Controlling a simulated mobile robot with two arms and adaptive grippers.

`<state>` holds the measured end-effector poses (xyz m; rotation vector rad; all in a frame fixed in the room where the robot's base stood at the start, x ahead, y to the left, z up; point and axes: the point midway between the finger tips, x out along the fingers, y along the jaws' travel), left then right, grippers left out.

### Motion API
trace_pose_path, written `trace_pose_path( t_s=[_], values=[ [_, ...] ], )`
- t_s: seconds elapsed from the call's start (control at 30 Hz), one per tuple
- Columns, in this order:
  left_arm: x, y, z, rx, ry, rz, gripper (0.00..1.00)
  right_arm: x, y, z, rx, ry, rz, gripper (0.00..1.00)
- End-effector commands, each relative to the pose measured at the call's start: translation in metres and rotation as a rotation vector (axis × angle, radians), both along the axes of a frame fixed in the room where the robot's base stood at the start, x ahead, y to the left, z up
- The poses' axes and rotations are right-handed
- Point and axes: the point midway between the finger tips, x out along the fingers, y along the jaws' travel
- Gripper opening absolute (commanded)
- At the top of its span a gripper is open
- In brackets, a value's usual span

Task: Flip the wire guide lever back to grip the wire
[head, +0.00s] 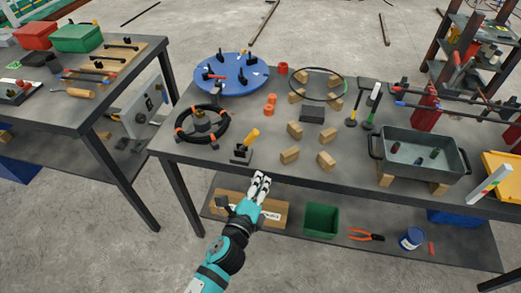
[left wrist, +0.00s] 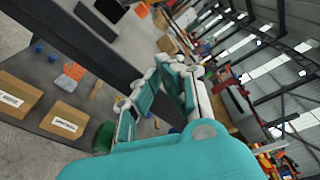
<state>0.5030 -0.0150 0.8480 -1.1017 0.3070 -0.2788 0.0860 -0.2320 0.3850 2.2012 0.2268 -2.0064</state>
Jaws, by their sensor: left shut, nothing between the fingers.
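A small black device with a yellow lever handle (head: 251,137), which looks like the wire guide lever, stands near the front edge of the middle table. Its handle tilts up and to the right. A black coil of wire or cable (head: 181,138) with orange clips lies just behind and left of it. I cannot tell whether a wire runs through the device. My left gripper (head: 262,178) is shut and empty in front of the table edge, apart from the lever. Its teal and white fingers also show in the left wrist view (left wrist: 168,72). My right gripper is out of view.
The table front edge (head: 330,191) lies between my left gripper and the tabletop. Wooden blocks (head: 290,156), a blue turntable (head: 240,87) and a grey tub (head: 455,160) stand on the table. A lower shelf holds a green bin (head: 321,219) and a cardboard box (head: 275,212).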

Motion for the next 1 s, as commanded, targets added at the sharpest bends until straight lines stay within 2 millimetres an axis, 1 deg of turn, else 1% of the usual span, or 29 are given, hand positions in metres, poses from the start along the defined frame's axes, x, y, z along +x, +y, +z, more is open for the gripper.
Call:
trace_pose_path(
  t_s=[0.03,0.13,0.43,0.57,0.67,0.83,1.0],
  values=[
    [0.0,-0.002,0.009,0.016,-0.029,-0.006,0.0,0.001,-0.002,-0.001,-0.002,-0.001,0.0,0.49],
    [0.001,-0.004,0.018,0.035,-0.056,-0.011,0.0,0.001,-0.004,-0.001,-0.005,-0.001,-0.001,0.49],
    [0.001,-0.004,0.018,0.035,-0.057,-0.01,0.0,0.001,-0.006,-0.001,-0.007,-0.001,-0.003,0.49],
    [0.008,-0.007,0.019,0.033,-0.058,-0.009,0.0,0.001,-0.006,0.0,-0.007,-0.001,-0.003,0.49],
    [0.021,-0.012,0.018,0.033,-0.058,-0.009,0.0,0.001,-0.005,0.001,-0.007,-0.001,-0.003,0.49],
    [0.053,-0.026,0.016,0.031,-0.057,-0.01,0.0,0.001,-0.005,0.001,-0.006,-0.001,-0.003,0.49],
    [0.087,-0.039,0.012,0.032,-0.056,-0.009,0.0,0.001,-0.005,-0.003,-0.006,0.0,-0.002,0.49]
  ],
)
